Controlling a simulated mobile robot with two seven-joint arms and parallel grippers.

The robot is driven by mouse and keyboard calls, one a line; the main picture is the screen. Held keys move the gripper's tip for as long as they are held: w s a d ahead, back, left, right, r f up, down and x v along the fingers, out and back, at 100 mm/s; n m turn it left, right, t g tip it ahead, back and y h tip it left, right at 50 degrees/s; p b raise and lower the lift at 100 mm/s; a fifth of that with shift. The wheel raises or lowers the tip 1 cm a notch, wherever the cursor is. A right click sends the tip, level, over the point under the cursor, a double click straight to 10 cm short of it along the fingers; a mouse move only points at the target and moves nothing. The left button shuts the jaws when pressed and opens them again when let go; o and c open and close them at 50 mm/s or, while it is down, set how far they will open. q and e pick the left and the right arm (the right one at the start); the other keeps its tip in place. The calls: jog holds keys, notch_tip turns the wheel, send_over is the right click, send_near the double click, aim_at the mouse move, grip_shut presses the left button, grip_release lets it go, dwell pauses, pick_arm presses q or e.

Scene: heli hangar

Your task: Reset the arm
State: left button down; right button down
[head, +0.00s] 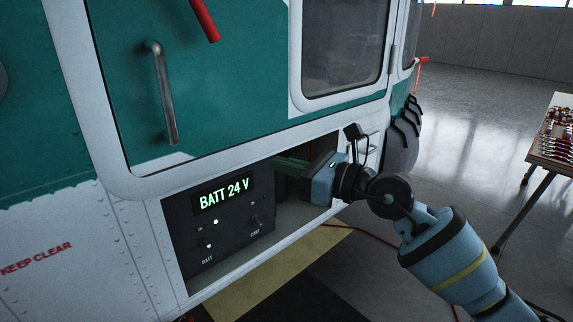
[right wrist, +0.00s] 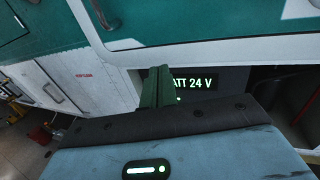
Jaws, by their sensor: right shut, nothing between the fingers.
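My right arm comes in from the lower right in the head view. Its gripper (head: 286,166) is shut and empty, with its green fingers in front of the open bay in the helicopter's lower side. The fingers (right wrist: 156,88) also show closed together in the right wrist view, in front of part of the display. The panel (head: 228,228) in the bay sits to the left of the gripper, and its display (head: 224,196) reads BATT 24 V in green. Below it are a lit green lamp and small switches. My left gripper is not in view.
The helicopter's green and white side (head: 240,95) with a grey door handle (head: 163,93) rises above the bay. A table with tools (head: 549,145) stands at the far right. A red cable lies on the floor. Open floor (head: 470,110) lies to the right of the helicopter.

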jog(key=s+d+f+m+t+h, duration=0.3)
jog(key=s+d+f+m, duration=0.2)
jog(key=f+m, duration=0.65)
jog(key=s+d+f+m+t+h, duration=0.2)
jog(key=s+d+f+m+h, duration=0.25)
jog(key=f+m, duration=0.65)
jog(key=s+d+f+m+t+h, duration=0.25)
jog(key=s+d+f+m, duration=0.25)
jog(key=f+m, duration=0.65)
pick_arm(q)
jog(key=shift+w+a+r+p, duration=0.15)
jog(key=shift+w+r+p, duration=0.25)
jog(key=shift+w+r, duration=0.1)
pick_arm(e)
jog(key=s+d+f+m+g+h, duration=0.2)
jog(key=s+f+m, duration=0.4)
jog(key=s, duration=0.6)
jog(key=s+d+f+m+g+h, duration=0.1)
jog(key=s+d+f+m+g, duration=0.3)
jog(key=s+f, duration=0.5)
jog(key=s+m+g, duration=0.1)
jog(key=s+m, duration=0.1)
jog(key=s, duration=0.1)
jog(key=shift+s+d+f+h, duration=0.3)
jog(key=shift+s+h, duration=0.1)
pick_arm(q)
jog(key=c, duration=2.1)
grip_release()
